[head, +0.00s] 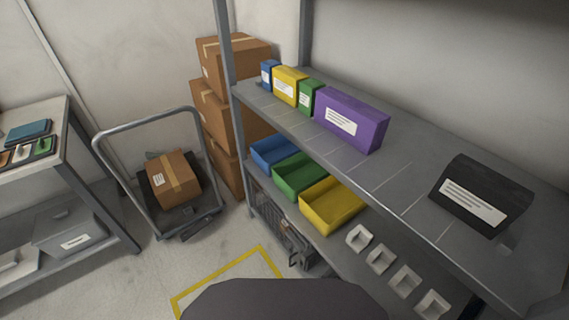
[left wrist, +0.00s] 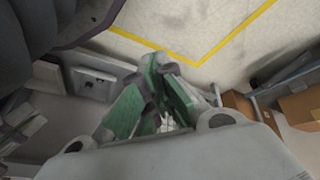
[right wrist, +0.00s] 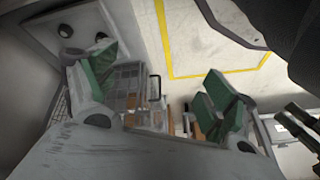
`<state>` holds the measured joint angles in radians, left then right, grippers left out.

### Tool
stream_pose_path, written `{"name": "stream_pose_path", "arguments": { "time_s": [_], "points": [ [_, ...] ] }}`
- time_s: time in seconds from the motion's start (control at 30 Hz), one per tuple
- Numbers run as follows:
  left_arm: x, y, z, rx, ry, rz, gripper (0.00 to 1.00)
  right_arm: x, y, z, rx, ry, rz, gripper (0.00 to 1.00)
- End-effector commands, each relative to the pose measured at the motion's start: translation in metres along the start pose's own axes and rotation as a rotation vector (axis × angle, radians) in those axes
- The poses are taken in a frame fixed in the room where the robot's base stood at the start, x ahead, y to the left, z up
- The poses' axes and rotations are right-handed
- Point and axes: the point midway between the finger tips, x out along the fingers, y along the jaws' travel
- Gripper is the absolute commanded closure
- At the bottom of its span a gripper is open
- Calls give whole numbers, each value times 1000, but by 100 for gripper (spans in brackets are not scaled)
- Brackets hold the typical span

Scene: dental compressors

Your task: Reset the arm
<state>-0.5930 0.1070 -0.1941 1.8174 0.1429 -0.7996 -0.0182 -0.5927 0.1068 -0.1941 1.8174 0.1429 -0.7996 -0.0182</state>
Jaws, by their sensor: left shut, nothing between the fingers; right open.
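My left gripper (left wrist: 160,85) shows in the left wrist view with its green-padded fingers together at the tips and nothing between them. My right gripper (right wrist: 155,85) shows in the right wrist view with its green-padded fingers wide apart and empty. Behind the right gripper, a wire basket (right wrist: 130,85) shows between the fingers; I cannot tell its distance, and no contact is visible. Neither gripper is in the head view, where only a dark rounded part of my own body shows at the bottom.
A grey shelf (head: 390,190) on the right holds boxes, including a purple one (head: 350,118) and a black one (head: 482,194), with coloured bins such as a yellow bin (head: 332,204) below. A cart (head: 150,205) with a carton stands left, beside a workbench (head: 60,115). Yellow-marked floor (head: 235,270) is clear.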

Motion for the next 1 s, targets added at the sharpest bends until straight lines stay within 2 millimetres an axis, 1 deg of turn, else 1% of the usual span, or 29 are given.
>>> {"name": "stream_pose_path", "arguments": {
  "time_s": [0.03,0.57,1.0],
  "points": [
    [-4,0,1,0,-6,-4,100,-4,0,1,0,-7,3,16],
    [-4,-12,30,3,-62,-40,100,-4,12,30,-3,-62,40,16],
    [-12,-22,56,10,-105,-68,100,-12,22,57,-10,-105,68,16]
  ]
}}
